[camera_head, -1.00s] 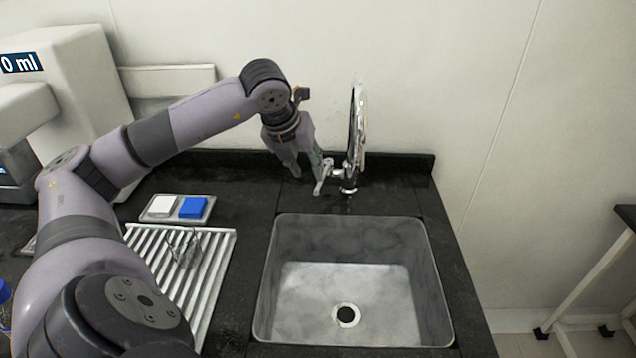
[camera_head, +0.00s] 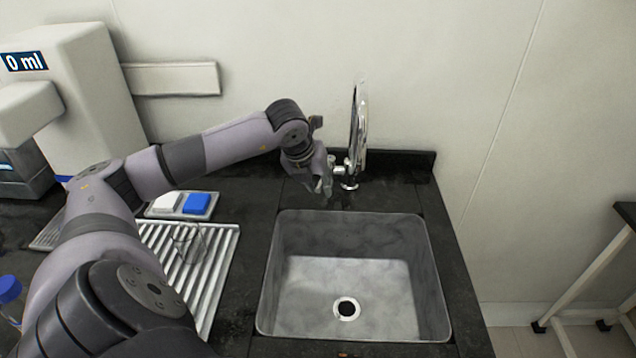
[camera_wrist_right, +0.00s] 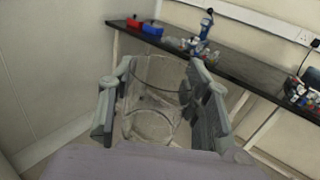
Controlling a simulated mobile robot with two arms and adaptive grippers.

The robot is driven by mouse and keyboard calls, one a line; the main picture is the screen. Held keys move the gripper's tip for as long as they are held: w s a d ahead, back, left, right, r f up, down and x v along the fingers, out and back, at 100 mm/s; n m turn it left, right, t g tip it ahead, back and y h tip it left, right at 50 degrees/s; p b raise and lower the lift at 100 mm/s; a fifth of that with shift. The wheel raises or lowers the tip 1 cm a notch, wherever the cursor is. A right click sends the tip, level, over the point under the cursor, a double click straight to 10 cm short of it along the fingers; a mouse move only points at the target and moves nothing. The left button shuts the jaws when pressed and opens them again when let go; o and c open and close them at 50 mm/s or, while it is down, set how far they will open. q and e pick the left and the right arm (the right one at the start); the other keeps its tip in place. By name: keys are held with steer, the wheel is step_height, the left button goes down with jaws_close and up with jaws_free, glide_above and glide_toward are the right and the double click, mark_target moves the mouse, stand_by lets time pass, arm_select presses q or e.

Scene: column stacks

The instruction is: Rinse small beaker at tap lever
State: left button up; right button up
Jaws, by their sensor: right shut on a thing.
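My right gripper (camera_wrist_right: 160,112) is shut on a clear glass beaker (camera_wrist_right: 152,95), which sits between its two fingers in the right wrist view. My right gripper does not show in the head view. The chrome tap (camera_head: 357,130) stands behind the sink (camera_head: 432,270). My left gripper (camera_head: 322,186) points down just left of the tap's base, at its lever. The lever is largely hidden by the left fingers. I cannot tell whether they touch it or how far they are apart. No water shows running.
Another clear glass vessel (camera_head: 190,243) stands on the white ribbed drying rack (camera_head: 215,278) left of the sink. A small tray with a white and a blue sponge (camera_head: 197,204) lies behind it. A bulky white dispenser (camera_head: 85,95) stands at the left. The sink is empty.

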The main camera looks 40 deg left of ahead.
arm_select(q)
jaws_close()
steer(key=shift+d, duration=0.1)
stand_by(0.5)
